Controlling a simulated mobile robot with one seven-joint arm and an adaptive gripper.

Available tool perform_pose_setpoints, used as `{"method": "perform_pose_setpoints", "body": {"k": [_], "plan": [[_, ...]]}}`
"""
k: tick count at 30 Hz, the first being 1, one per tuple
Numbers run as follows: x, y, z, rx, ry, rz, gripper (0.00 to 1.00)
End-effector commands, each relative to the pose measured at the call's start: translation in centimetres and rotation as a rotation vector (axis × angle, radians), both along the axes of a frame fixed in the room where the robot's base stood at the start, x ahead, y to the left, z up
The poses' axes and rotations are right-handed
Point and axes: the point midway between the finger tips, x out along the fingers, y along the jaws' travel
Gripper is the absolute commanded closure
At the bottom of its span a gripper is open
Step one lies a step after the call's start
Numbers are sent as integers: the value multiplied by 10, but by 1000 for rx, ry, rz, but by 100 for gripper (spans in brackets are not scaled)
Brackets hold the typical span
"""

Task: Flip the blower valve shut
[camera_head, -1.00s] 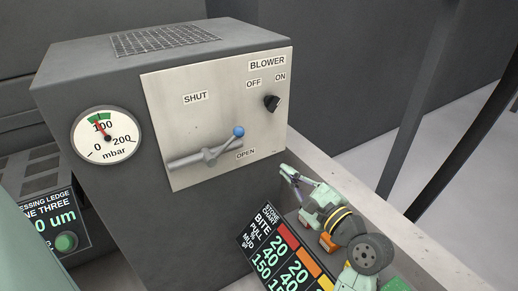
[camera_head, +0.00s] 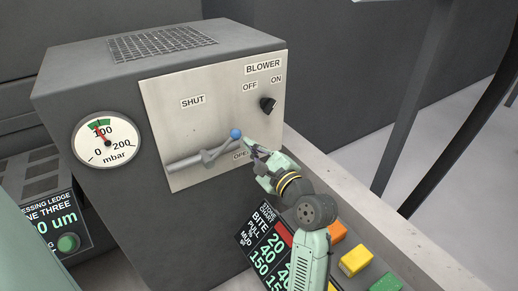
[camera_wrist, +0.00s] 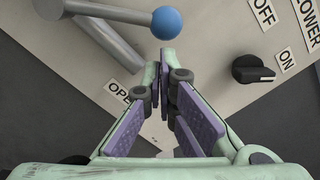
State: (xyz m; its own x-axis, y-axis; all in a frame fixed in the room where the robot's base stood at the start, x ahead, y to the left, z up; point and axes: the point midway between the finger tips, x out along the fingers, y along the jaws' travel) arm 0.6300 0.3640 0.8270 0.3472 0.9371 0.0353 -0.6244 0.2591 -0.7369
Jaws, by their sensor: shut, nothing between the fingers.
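The blower valve is a grey lever (camera_head: 215,151) with a blue ball knob (camera_head: 236,133) on a grey pipe (camera_head: 185,162). The lever slants up and right, its ball just above the OPEN label (camera_head: 240,155). The SHUT label (camera_head: 193,102) is higher on the metal panel. My gripper (camera_head: 248,145) is just right of and slightly below the ball. In the wrist view the blue ball (camera_wrist: 166,22) sits just beyond the closed fingertips (camera_wrist: 166,52), with a small gap showing. The fingers are shut and empty.
A black rotary switch (camera_head: 267,104) marked OFF and ON is up and right of my gripper. A pressure gauge (camera_head: 106,140) is on the left of the box.

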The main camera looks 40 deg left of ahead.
Motion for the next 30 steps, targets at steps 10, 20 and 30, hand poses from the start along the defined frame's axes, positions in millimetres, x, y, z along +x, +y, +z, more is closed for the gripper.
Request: {"method": "perform_pose_setpoints", "body": {"k": [10, 20, 30], "plan": [[0, 0, 0, 0, -1, 0, 100], [0, 1, 7, -23, -52, 1, 100], [0, 1, 14, -43, -104, 2, 100]]}}
